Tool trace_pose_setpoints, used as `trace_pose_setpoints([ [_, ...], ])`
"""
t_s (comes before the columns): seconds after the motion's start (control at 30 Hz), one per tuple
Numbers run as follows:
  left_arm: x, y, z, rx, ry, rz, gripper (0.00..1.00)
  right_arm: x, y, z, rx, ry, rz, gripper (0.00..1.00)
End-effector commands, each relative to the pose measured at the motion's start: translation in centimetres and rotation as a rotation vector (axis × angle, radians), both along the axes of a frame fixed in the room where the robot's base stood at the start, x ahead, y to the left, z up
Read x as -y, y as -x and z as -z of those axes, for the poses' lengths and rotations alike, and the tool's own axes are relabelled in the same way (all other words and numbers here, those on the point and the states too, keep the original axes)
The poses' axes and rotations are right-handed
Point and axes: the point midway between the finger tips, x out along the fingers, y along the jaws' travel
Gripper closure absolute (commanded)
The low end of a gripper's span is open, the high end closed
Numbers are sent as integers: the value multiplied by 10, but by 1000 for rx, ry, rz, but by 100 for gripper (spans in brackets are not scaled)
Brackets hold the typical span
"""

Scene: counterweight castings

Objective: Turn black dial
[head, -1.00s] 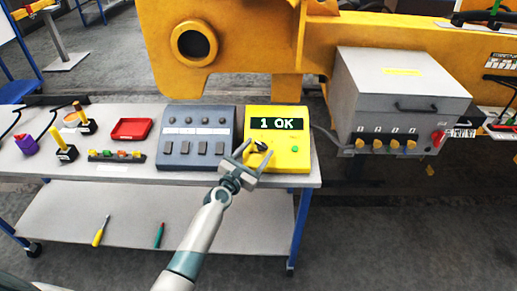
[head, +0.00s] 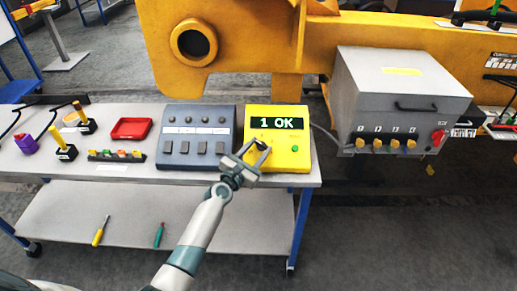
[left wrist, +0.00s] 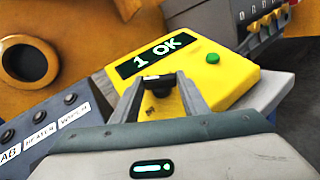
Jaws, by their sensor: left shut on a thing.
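The yellow box (head: 292,160) stands at the right end of the cart top, its dark display reading "1 OK" in green letters. A green button (head: 294,149) is on its right side. The black dial (left wrist: 158,86) is on the box's face, below the display; in the head view my gripper mostly covers it. My left gripper (head: 254,152) is at the dial, its two fingers on either side, shut on it. In the left wrist view the fingers (left wrist: 160,95) flank the dial, whose lower part is hidden. My right gripper is not in view.
A grey-blue switch box (head: 197,165) stands directly left of the yellow box. A red tray (head: 131,129) and small tools lie farther left. A large grey cabinet (head: 400,90) with yellow knobs is at the right. A yellow machine frame (head: 235,40) rises behind.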

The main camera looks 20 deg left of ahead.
Motion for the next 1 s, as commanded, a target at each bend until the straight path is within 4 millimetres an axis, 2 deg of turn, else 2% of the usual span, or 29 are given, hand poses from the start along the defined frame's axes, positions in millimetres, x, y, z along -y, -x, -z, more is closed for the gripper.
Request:
trace_pose_setpoints([
  [0.37,-5,-1,1,-22,-86,155,82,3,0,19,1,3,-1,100],
  [1.0,-13,-9,-4,-100,-355,660,82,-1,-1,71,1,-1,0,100],
])
